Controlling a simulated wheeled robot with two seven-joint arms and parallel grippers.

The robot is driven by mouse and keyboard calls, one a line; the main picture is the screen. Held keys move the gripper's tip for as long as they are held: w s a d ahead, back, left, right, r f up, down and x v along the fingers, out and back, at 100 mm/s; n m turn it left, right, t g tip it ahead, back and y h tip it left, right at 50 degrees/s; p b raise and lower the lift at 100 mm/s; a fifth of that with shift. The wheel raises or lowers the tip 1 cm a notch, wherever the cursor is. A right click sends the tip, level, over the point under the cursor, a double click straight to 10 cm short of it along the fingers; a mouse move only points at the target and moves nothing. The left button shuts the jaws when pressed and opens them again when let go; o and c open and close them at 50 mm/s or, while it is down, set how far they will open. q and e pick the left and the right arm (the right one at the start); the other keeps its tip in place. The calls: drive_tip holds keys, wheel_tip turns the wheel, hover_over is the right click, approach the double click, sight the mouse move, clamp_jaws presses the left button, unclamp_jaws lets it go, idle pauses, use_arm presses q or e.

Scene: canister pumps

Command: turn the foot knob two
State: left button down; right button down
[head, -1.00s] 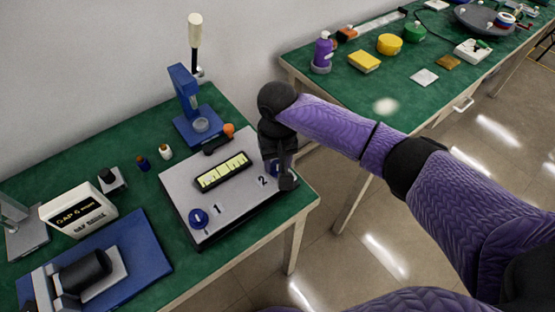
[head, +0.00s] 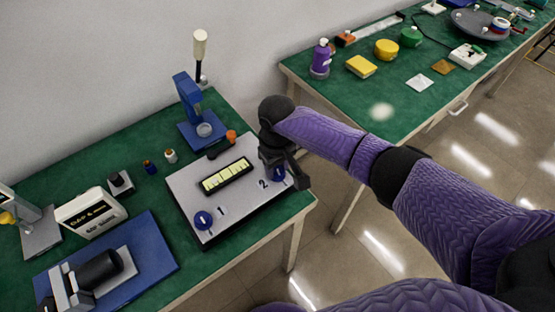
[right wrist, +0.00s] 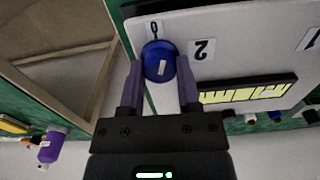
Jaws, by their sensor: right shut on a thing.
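The grey panel box (head: 232,205) lies on the green bench. It has a yellow-lit display window (head: 226,176) and two blue knobs. Foot knob two (head: 279,173), beside the printed 2, is partly hidden by my right gripper (head: 286,176). In the right wrist view, knob two (right wrist: 159,62) sits between the two fingers of my right gripper (right wrist: 160,83), which is shut on it. A light mark shows on the knob's face, and a printed 0 stands beside it. Knob one (head: 203,219) is free at the box's near left. My left gripper is not in view.
A blue stand (head: 188,105) is behind the box. Small bottles (head: 170,156), a white labelled box (head: 92,214) and a blue base plate (head: 140,250) are to the left. A second green bench (head: 385,95) holds several items; bare floor lies between the benches.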

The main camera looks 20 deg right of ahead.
sight(277, 170)
drive_tip(key=shift+n+p, duration=0.85)
drive_tip(key=shift+n, duration=1.05)
drive_tip(key=shift+c, duration=1.6)
unclamp_jaws()
wheel_tip(277, 170, up, 10)
drive_tip(key=p, duration=0.4)
drive_tip(key=shift+s+f, duration=0.1)
drive_tip(key=shift+f, duration=0.05)
